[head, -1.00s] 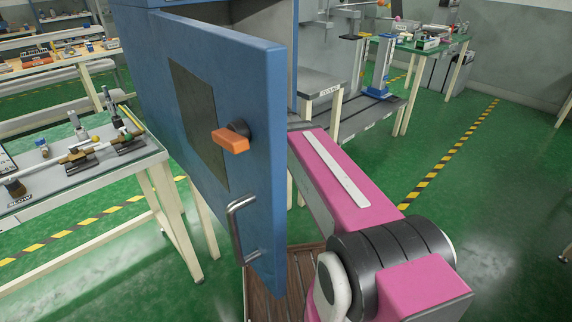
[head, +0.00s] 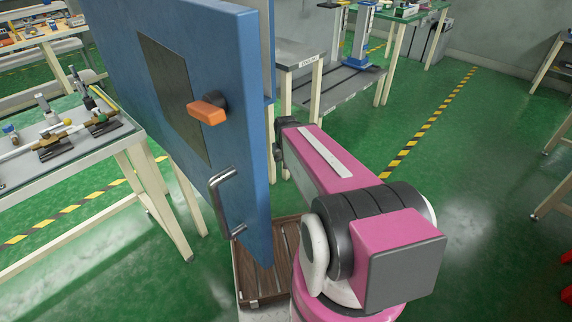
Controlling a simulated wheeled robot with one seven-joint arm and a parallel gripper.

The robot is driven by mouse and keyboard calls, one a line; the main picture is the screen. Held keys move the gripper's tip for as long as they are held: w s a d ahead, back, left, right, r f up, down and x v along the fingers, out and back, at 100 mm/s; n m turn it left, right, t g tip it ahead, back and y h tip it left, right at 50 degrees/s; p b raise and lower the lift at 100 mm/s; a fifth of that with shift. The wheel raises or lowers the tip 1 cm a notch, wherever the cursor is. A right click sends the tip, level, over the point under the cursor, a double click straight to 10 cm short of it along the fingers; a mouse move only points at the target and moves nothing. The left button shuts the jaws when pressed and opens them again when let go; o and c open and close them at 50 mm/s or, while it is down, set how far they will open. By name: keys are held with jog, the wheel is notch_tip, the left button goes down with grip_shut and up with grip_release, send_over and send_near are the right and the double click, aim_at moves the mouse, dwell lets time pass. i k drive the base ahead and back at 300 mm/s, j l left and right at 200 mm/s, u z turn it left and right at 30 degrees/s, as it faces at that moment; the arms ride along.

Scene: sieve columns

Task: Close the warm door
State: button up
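The warm door appears to be the blue door (head: 237,130) of a blue cabinet, standing ajar and swung out toward me in the head view. It has a dark window panel (head: 172,97), an orange latch knob (head: 208,110) and a metal bar handle (head: 222,200). My pink arm reaches forward just right of the door's free edge. Its far end lies close beside or behind the door edge. My gripper itself is not visible, so its state and any contact with the door are hidden.
A glass-topped table (head: 65,160) with tools stands at the left. A brown slatted wooden thing (head: 262,270) is on the floor below the door. A grey table (head: 310,55) stands behind the door. The green floor (head: 480,190) at the right is mostly clear.

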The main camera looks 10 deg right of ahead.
aim_at(185, 51)
jog(key=z, duration=0.35)
jog(key=k+j+z, duration=0.1)
jog(key=z, duration=0.35)
jog(key=k+j+z, duration=0.1)
jog(key=z, duration=0.35)
jog(key=k+z, duration=0.2)
jog(key=z, duration=0.2)
jog(key=k, duration=1.8)
jog(key=k+j+u, duration=0.1)
jog(key=k+u, duration=0.4)
jog(key=k+j+u, duration=0.25)
jog(key=u, duration=0.2)
jog(key=k+u, duration=0.1)
jog(key=u, duration=0.4)
